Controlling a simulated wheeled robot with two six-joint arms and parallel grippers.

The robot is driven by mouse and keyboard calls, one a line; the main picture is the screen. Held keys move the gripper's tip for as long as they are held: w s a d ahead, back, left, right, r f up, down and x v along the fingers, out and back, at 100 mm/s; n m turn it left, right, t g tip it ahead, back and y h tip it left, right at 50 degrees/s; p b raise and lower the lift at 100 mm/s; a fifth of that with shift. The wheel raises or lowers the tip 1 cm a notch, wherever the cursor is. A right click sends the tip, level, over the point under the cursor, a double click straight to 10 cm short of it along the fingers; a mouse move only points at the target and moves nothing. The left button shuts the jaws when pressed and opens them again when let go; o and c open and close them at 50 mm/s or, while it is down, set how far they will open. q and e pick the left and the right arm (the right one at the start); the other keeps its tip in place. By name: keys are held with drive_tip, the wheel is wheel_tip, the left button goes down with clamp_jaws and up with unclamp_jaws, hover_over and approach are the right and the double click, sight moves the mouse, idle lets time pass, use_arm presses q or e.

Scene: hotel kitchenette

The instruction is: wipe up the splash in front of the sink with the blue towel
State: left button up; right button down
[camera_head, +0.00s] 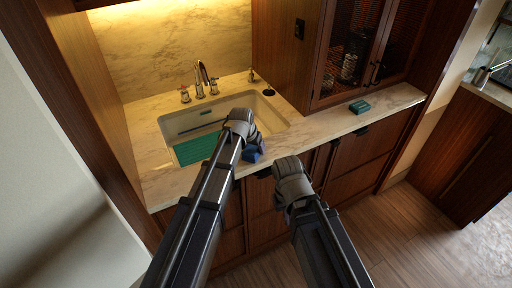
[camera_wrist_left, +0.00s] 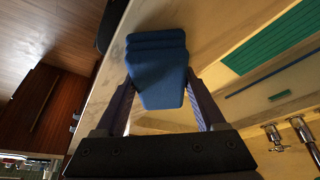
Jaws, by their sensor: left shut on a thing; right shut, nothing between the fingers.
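The blue towel (camera_head: 253,154) is a folded pad at the counter's front edge, before the sink (camera_head: 274,117). My left gripper (camera_head: 246,138) is shut on it. In the left wrist view the towel (camera_wrist_left: 158,65) sits between the two fingers, over the pale counter strip. I cannot tell whether it touches the stone. No splash can be made out; the towel and my left arm hide part of the strip. My right gripper (camera_head: 290,178) is shut and empty, in front of the cabinet doors and to the right of the towel.
A green ribbed mat (camera_head: 196,149) lies in the sink's left part. The faucet (camera_head: 203,77) stands behind the basin. A small teal block (camera_head: 359,107) lies on the counter at right, below the glass cabinet (camera_head: 358,55). The counter between it and the towel is clear.

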sight(244, 151)
use_arm(q)
drive_tip(key=shift+s+a, duration=0.45)
drive_tip(key=shift+a, duration=0.35)
drive_tip(key=shift+s+a, duration=0.45)
drive_tip(key=shift+a, duration=0.35)
drive_tip(key=shift+s+a+r, duration=0.1)
drive_tip(key=shift+s+a, duration=0.3)
drive_tip(key=shift+a, duration=0.25)
drive_tip(key=shift+s+a, duration=0.4)
drive_tip(key=shift+a, duration=0.2)
drive_tip(key=shift+s+a, duration=0.5)
drive_tip(key=shift+a, duration=0.2)
drive_tip(key=shift+s+a, duration=0.45)
drive_tip(key=shift+a, duration=0.25)
drive_tip(key=shift+s+a, duration=0.45)
drive_tip(key=shift+a, duration=0.3)
drive_tip(key=shift+s+a, duration=0.4)
drive_tip(key=shift+a, duration=0.3)
drive_tip(key=shift+s+a+f, duration=0.1)
drive_tip(key=shift+s+a, duration=0.4)
drive_tip(key=shift+a, duration=0.15)
drive_tip(key=shift+s+a+f, duration=0.1)
drive_tip(key=shift+s+a, duration=0.35)
drive_tip(key=shift+a, duration=0.2)
